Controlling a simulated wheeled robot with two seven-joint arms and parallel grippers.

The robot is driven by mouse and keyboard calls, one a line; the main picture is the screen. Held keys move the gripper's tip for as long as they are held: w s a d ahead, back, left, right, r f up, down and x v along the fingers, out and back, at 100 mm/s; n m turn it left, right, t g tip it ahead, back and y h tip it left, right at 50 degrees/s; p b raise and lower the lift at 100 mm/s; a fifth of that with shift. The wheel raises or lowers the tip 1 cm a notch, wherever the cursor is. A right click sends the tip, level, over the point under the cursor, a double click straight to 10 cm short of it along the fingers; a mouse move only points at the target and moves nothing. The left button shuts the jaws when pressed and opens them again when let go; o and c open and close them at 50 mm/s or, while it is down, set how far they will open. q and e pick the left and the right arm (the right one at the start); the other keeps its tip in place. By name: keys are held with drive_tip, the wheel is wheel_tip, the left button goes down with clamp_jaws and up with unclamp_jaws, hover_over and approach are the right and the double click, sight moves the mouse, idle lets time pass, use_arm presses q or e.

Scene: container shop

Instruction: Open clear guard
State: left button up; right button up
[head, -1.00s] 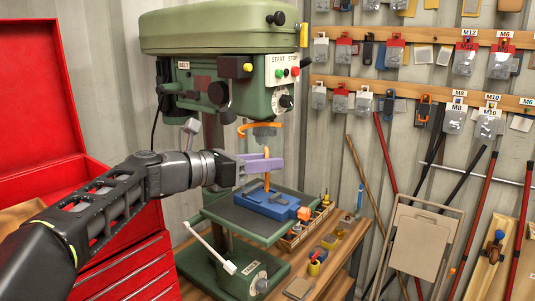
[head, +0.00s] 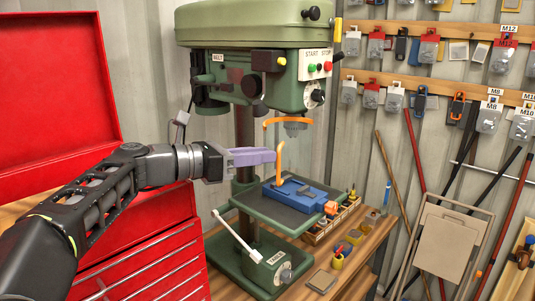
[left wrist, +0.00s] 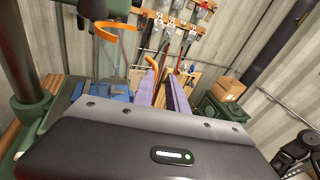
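The drill press guard shows as an orange ring (head: 287,120) around the chuck, with an upright orange handle (head: 280,160) below it. Any clear panel between them is too faint to make out. My left gripper (head: 274,157), with purple fingers, is level with the handle and just left of it in the head view. In the left wrist view an orange curved piece (left wrist: 152,63) shows by the tip of the left finger, and the ring (left wrist: 117,24) arches at upper left. A gap shows between the fingers (left wrist: 162,75). Contact with the handle cannot be told.
The green drill press (head: 250,65) stands on a wooden bench (head: 345,270). A blue vise (head: 300,193) sits on its table below the handle. A red tool chest (head: 150,255) is at left. A folded beige chair (head: 443,240) leans at right.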

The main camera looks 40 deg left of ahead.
use_arm(q)
drive_tip(key=shift+a+f, duration=0.2)
drive_tip(key=shift+d, duration=0.1)
